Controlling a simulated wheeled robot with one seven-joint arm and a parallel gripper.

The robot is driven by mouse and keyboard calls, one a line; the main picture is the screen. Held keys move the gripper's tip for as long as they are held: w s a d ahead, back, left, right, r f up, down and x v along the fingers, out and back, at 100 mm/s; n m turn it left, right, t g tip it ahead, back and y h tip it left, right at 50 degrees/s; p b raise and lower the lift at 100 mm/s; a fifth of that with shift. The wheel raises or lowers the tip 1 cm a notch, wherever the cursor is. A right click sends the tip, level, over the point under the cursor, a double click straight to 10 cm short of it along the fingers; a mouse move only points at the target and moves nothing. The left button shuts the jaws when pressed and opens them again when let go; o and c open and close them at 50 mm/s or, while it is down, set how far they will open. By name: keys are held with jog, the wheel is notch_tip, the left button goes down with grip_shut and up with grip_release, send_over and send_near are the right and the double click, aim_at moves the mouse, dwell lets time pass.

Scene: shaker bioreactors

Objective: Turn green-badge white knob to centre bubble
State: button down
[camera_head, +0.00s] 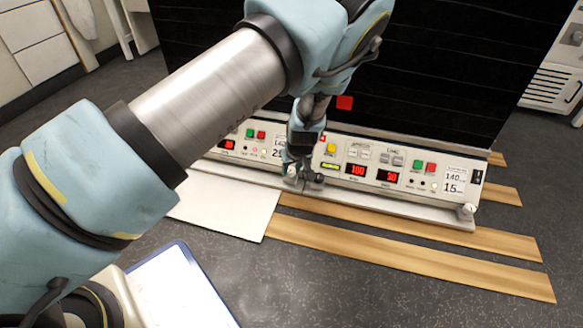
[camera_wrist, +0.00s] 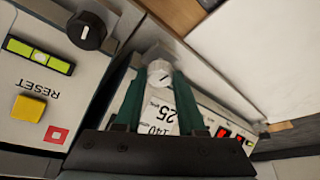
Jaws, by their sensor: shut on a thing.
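The white knob (camera_wrist: 160,72) sits at the end of the left control unit, with a dark line on its face. My gripper (camera_wrist: 163,84) is shut on it, one green finger on each side. In the head view my gripper (camera_head: 303,176) is at the joint between two units and partly hides the knob. A yellow-green bubble level (camera_wrist: 38,56) is on the neighbouring unit, beside a red square badge (camera_wrist: 56,135); its bright bubble looks near the middle. A black knob (camera_wrist: 87,31) is close by. I see no green badge or second level clearly.
The right unit (camera_head: 400,174) has red number displays, buttons and a white knob (camera_head: 466,210) at its right end. Wooden strips (camera_head: 410,258) and a white board (camera_head: 232,212) lie on the grey floor. Dark panels stand behind.

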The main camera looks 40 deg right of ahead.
jog(key=m+p, duration=0.1)
jog(key=m, duration=0.1)
jog(key=m+h+p, duration=0.1)
jog(key=shift+w+a+r+m+g+p, duration=0.15)
jog(key=shift+a+r+m+g+p, duration=0.05)
jog(key=shift+m+g+p, duration=0.2)
jog(key=m+g+p, duration=0.1)
jog(key=m, duration=0.1)
jog(key=m+h+p, duration=0.1)
jog(key=m+p, duration=0.1)
jog(key=m, duration=0.1)
jog(key=shift+w+g, duration=0.1)
jog(key=shift+g, duration=0.3)
jog(key=m, duration=0.2)
jog(key=m+g+p, duration=0.1)
jog(key=m, duration=0.2)
jog(key=shift+w+f+g+h, duration=0.15)
jog(key=shift+g+h, duration=0.15)
jog(key=shift+h, duration=0.1)
jog(key=m+g, duration=0.1)
jog(key=m, duration=0.3)
jog(key=shift+w+f+g, duration=0.1)
jog(key=shift+g, duration=0.3)
jog(key=shift+m+y, duration=0.3)
jog(key=c, duration=0.8)
grip_release()
